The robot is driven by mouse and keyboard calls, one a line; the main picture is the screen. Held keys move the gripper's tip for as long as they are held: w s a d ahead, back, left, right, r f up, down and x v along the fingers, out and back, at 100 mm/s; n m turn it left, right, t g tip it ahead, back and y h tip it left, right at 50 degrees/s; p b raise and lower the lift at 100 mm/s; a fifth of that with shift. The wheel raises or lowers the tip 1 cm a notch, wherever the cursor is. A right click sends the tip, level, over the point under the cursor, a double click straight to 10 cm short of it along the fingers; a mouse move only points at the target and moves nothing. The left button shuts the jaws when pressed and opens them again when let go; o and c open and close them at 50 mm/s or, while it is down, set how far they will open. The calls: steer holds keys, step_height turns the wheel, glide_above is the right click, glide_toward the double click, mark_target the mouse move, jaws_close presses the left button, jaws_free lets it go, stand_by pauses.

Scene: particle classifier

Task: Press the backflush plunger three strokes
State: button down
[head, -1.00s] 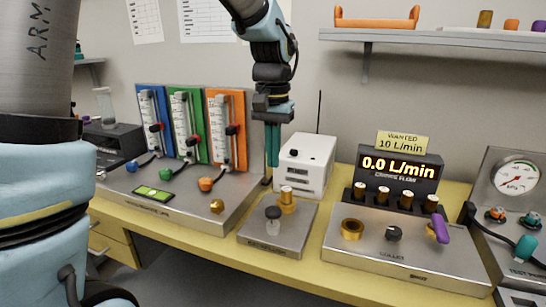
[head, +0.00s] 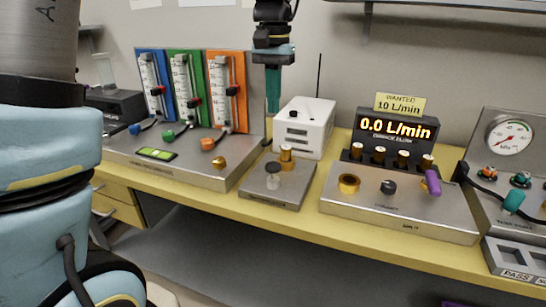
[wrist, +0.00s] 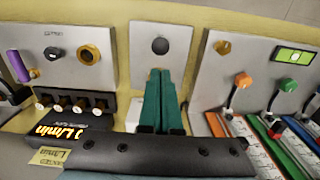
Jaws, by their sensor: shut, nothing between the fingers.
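The backflush plunger (head: 273,168) has a dark round knob on a pale stem. It stands upright on a small grey metal plate (head: 270,197) on the bench. The knob (wrist: 160,46) also shows in the wrist view, just beyond the fingertips. My gripper (head: 272,108) has teal fingers pointing down, shut and empty. In the wrist view the shut fingers (wrist: 161,75) cover the plate's lower part. A brass fitting (head: 286,155) stands behind the knob.
A white box (head: 302,127) with a thin antenna stands behind the plate. Left is a flowmeter panel (head: 184,95) with coloured knobs. Right is a display reading 0.0 L/min (head: 397,128) above a console with a purple lever (head: 433,182). A gauge (head: 509,137) is at far right.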

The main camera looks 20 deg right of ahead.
mark_target(273, 165)
steer(key=shift+r, duration=0.2)
steer(key=shift+f, duration=0.1)
step_height(273, 165, down, 14)
steer(key=shift+r+p, duration=0.1)
steer(key=shift+p, duration=1.1)
step_height(273, 165, down, 3)
steer(key=shift+f+b, duration=0.1)
steer(key=shift+b, duration=0.65)
steer(key=shift+s+a, duration=0.1)
